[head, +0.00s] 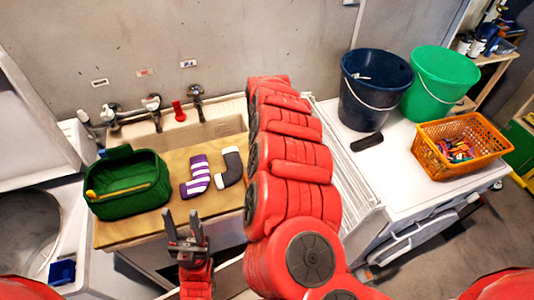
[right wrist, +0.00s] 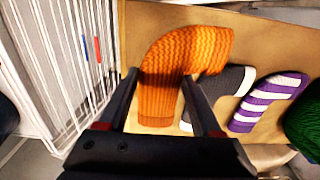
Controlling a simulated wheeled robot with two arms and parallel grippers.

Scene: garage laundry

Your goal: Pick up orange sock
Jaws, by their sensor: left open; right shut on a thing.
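The orange ribbed sock (right wrist: 180,62) shows in the right wrist view, between the fingers of my right gripper (right wrist: 162,92). The gripper is shut on it. The sock is over or on the brown board (right wrist: 135,40); I cannot tell whether it touches. In the head view my red right arm hides the sock and the right gripper. My left gripper (head: 186,230) is open and empty, in front of the board's near edge (head: 140,238).
A purple-and-white striped sock (head: 196,177) and a dark grey-and-white sock (head: 230,167) lie on the board beside a green basket (head: 128,200). A white drying rack (head: 345,160) stands to the right. Buckets (head: 372,105) (head: 435,85) and an orange basket (head: 430,165) are further right.

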